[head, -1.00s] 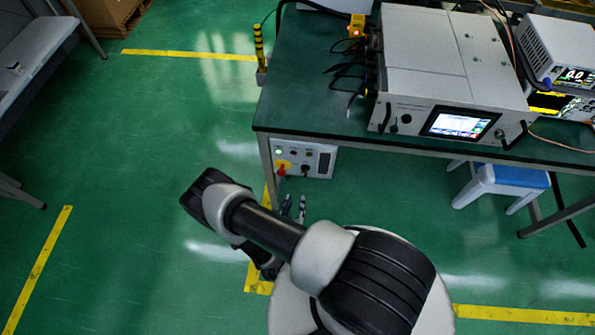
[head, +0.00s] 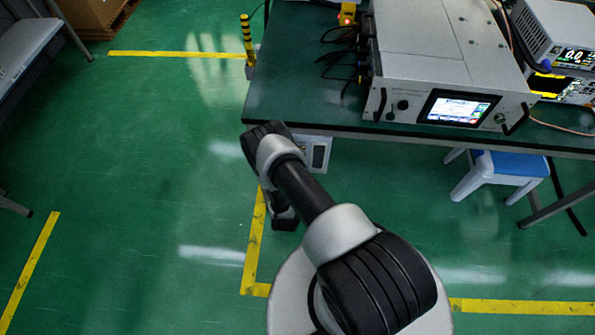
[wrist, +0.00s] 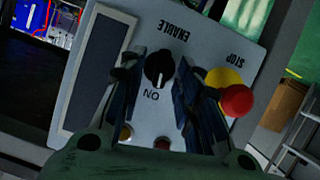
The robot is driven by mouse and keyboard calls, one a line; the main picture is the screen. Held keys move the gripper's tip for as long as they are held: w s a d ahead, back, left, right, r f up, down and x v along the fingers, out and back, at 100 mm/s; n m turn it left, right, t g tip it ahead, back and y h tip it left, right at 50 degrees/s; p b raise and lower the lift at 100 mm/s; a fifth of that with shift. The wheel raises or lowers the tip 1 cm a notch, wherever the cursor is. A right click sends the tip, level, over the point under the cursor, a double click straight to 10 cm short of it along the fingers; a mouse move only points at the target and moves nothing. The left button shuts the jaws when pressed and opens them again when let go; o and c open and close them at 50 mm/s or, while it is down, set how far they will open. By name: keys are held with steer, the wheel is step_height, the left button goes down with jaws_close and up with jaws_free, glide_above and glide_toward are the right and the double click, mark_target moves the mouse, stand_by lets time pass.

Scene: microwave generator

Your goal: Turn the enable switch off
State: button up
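The enable switch is a black rotary knob (wrist: 158,66) on a light panel (wrist: 205,48), which appears upside down in the wrist view. Its white mark points toward the "ON" lettering. My gripper (wrist: 157,72) is open, with one dark finger on each side of the knob and visible gaps between. I cannot tell how far the fingertips are from the panel. In the head view, my arm hides the gripper and most of the control box (head: 319,153) under the table; the knob is hidden there.
A red stop button (wrist: 236,101) on a yellow base sits close beside the right finger. A dark rectangular panel (wrist: 97,72) lies left of the fingers. The table (head: 285,105) overhangs the box. A blue-topped stool (head: 505,165) stands to the right.

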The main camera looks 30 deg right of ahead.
steer(key=shift+w+d+f, duration=0.1)
steer(key=shift+w+d, duration=0.1)
steer(key=shift+w, duration=0.05)
steer(key=shift+c, duration=0.3)
jaws_close()
